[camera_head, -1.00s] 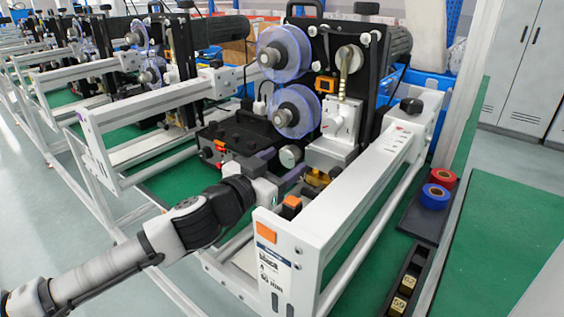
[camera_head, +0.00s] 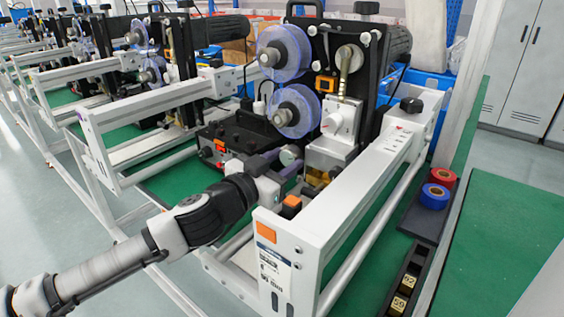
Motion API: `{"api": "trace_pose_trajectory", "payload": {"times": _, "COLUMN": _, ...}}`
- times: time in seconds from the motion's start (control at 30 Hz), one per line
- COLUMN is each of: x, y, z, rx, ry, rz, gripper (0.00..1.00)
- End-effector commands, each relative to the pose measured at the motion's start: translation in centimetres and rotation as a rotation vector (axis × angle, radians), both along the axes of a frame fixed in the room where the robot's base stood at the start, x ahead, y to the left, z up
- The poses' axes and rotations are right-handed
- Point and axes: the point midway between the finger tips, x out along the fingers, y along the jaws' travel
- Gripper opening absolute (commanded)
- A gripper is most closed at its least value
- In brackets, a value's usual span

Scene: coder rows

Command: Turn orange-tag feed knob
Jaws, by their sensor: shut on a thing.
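The feed knob (camera_head: 291,154) is a small pale round knob on the front of the black machine, below the two clear blue reels. My gripper (camera_head: 282,164) reaches it from the lower left, with one dark finger on its left and the other below and to its right. The gripper is shut on the knob, whose lower part is partly hidden by the fingers. A larger orange tag (camera_head: 266,232) is on the end of the white rail. Any mark on the knob is too small to read.
The white rail (camera_head: 345,192) runs close on the right of my gripper, with an orange-topped block (camera_head: 291,205) at its near end. Red tape (camera_head: 443,178) and blue tape (camera_head: 434,196) lie on a dark tray at right. Similar machines stand at left.

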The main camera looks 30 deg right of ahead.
Motion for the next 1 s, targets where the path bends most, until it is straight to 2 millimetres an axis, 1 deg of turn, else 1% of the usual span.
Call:
{"api": "trace_pose_trajectory", "payload": {"times": 0.27, "x": -0.02, "y": 0.00, "z": -0.03, "rx": 0.048, "ry": -0.137, "rz": 0.000, "gripper": 0.16}}
{"api": "trace_pose_trajectory", "payload": {"times": 1.0, "x": 0.00, "y": 0.01, "z": -0.11, "rx": 0.268, "ry": -0.766, "rz": 0.000, "gripper": 0.16}}
